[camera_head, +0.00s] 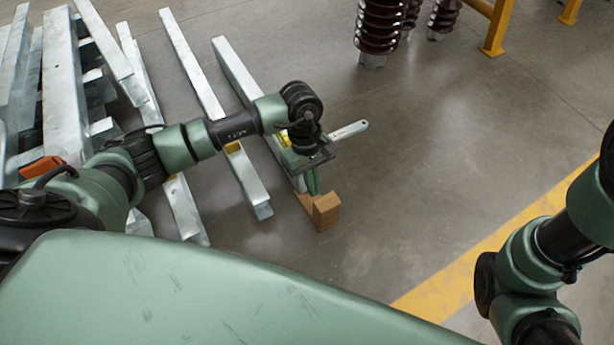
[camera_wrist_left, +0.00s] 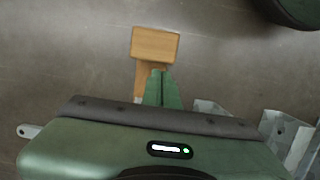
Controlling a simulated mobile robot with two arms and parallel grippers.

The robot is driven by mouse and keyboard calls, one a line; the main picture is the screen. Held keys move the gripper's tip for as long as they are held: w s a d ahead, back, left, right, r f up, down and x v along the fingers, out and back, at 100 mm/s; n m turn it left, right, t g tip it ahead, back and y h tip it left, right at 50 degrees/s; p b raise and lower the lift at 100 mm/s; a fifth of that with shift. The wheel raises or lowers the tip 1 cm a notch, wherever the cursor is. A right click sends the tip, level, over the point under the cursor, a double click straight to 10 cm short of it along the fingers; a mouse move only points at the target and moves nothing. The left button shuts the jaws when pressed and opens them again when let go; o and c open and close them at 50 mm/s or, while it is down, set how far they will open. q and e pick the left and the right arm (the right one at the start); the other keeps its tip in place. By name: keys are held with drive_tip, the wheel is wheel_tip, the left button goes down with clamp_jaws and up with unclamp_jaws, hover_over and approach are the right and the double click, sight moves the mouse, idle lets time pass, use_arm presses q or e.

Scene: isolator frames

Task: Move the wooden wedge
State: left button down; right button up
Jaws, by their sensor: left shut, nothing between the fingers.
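The wooden wedge (camera_head: 326,213) is a light brown block on the grey floor, by the near end of a metal beam (camera_head: 236,68). In the left wrist view the wedge (camera_wrist_left: 155,44) shows a broad face with a narrower part running down behind the fingers. My left gripper (camera_head: 314,188) points down at the wedge, its green fingers closed together with nothing between them. In the wrist view the fingertips (camera_wrist_left: 159,72) overlap the wedge's lower part; I cannot tell if they touch it. My right gripper is out of view; only part of that arm shows.
Several galvanized beams (camera_head: 62,85) lie stacked at the left. A pale flat handle (camera_head: 349,130) sticks out behind my left gripper. Brown ribbed insulators (camera_head: 380,25) and a yellow frame (camera_head: 497,28) stand at the back. Floor right of the wedge is clear up to a yellow line (camera_head: 490,245).

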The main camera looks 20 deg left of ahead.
use_arm(q)
drive_tip(key=shift+s+d, duration=0.15)
drive_tip(key=shift+d, duration=0.05)
drive_tip(key=shift+s+d+r+p, duration=0.1)
drive_tip(key=shift+s+d+p, duration=0.45)
drive_tip(key=shift+d, duration=0.2)
drive_tip(key=shift+a, duration=0.1)
